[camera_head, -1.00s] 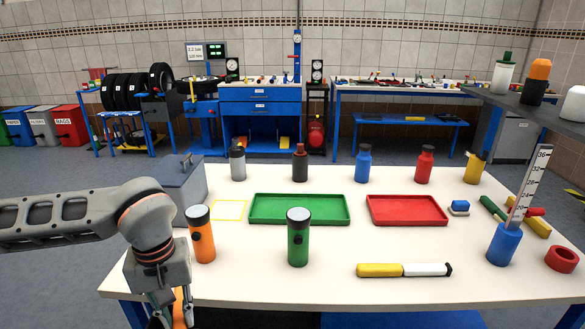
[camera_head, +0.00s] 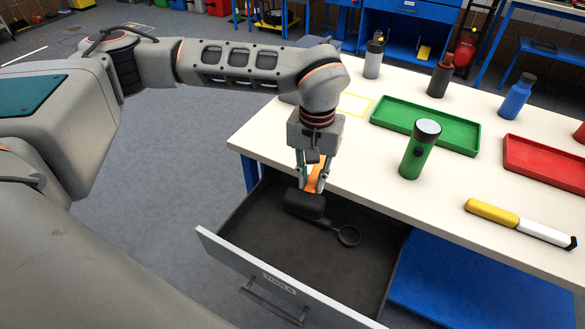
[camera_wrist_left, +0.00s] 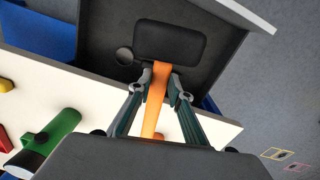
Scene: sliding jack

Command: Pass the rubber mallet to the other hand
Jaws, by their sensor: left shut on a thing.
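The rubber mallet has a black block head (camera_head: 303,203) and an orange handle (camera_head: 318,172). My left gripper (camera_head: 313,184) is shut on the orange handle, just above the head. The head is over the open drawer (camera_head: 262,240) at the table's left front; I cannot tell whether it touches the drawer floor. In the left wrist view the fingers (camera_wrist_left: 160,86) close on the handle, and the black head (camera_wrist_left: 168,42) shows against the dark drawer. My right gripper is in no view.
A black round-ended tool (camera_head: 349,235) lies in the drawer beside the mallet head. A green flashlight (camera_head: 418,150) stands on the table (camera_head: 370,190), with a yellow-and-white marker (camera_head: 518,222) to its right. Green (camera_head: 425,127) and red (camera_head: 545,158) trays lie farther back.

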